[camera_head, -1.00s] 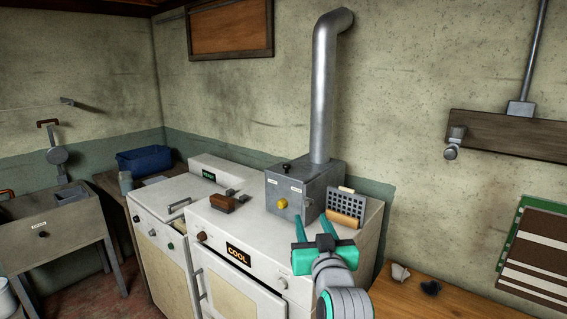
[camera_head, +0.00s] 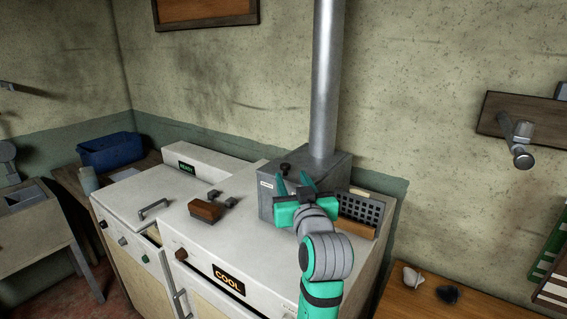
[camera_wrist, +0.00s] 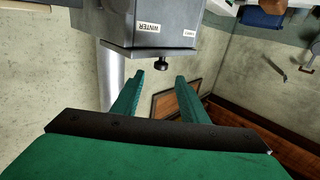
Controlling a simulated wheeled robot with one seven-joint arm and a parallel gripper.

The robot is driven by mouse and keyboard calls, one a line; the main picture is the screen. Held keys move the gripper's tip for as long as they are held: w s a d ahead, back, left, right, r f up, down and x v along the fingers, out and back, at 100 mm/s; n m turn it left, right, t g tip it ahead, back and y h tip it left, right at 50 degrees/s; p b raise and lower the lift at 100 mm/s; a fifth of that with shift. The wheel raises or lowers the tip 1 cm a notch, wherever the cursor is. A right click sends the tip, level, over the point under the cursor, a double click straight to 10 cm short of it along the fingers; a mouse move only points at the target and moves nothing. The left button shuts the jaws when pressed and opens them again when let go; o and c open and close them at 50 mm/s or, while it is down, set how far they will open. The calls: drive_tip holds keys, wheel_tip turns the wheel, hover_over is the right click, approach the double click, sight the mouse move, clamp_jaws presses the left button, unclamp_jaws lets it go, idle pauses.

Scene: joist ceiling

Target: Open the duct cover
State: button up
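The duct box (camera_head: 335,172) is a grey metal box on the white appliance top, with a round grey pipe (camera_head: 326,80) rising from it. A small black knob (camera_head: 285,168) stands at its top left. In the wrist view the picture is turned over, and the box (camera_wrist: 165,25) with a "WINTER" label is at the top. The black knob (camera_wrist: 161,64) shows there just past the gap between my fingers. My gripper (camera_head: 293,181) is open and empty in front of the box, its fingers apart (camera_wrist: 160,82) and not visibly touching the knob. My gripper hides part of the box's front.
A dark grid rack (camera_head: 360,210) stands right of the box. A brown block (camera_head: 205,211) lies on the appliance top to the left. A blue bin (camera_head: 107,150) is at the far left. A wooden table (camera_head: 425,300) with small objects is at right.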

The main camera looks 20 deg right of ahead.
sight(286, 167)
drive_tip(key=w, duration=0.6)
drive_tip(key=w+d, duration=0.1)
drive_tip(key=w, duration=0.2)
